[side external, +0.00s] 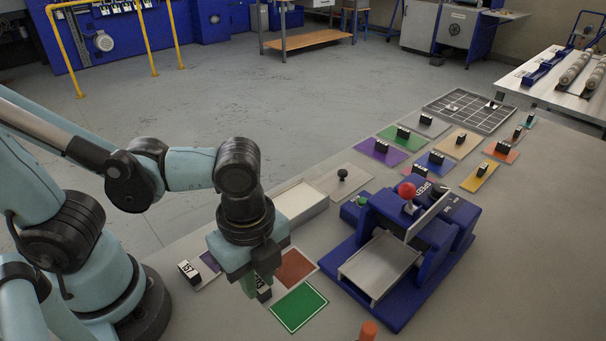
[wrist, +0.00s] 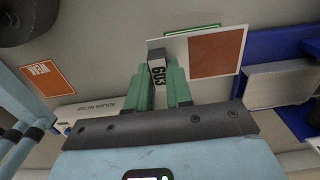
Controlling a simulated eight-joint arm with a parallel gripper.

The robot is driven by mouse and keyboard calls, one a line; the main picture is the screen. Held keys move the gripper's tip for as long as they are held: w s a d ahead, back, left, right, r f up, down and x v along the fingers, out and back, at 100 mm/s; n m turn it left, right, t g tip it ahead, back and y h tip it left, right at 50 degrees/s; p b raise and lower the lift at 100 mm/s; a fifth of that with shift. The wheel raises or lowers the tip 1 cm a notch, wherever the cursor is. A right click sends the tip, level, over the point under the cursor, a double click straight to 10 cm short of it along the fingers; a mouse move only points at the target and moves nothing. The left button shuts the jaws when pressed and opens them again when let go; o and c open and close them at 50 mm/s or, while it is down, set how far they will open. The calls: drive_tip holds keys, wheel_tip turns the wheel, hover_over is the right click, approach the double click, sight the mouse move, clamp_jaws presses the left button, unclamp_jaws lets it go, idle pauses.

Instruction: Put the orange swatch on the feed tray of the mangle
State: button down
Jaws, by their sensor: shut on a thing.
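My gripper (side external: 262,287) is shut on the black grip block (wrist: 158,72) of the orange swatch, labelled 603. The swatch is a rust-orange square on a white card (wrist: 216,53), jutting out beside the fingers. It also shows in the side view (side external: 296,268), right of my gripper. My fingers (wrist: 161,88) hide part of the block. How high the card is above the table is hard to judge. The blue mangle (side external: 432,262) stands to the right, with its silver feed tray (side external: 378,265) bare and facing my side. The tray shows at the right of the wrist view (wrist: 283,82).
A green panel (side external: 298,307) lies on the table in front of the swatch. A purple swatch with a labelled block (side external: 190,273) lies left of my gripper. A white box (side external: 300,202) is behind. Several swatches (side external: 380,152) and a grid rack (side external: 470,108) lie farther back. A red knob (side external: 407,189) tops the mangle.

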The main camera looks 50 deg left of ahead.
drive_tip(key=w+d, duration=0.3)
drive_tip(key=w, duration=0.1)
drive_tip(key=w+d, duration=0.2)
drive_tip(key=w, duration=0.3)
drive_tip(key=w+d, duration=0.3)
drive_tip(key=w, duration=0.2)
drive_tip(key=shift+w+d, duration=0.25)
drive_tip(key=shift+d, duration=0.1)
drive_tip(key=shift+f, duration=0.35)
drive_tip(key=shift+f, duration=0.15)
drive_tip(key=c, duration=1)
unclamp_jaws()
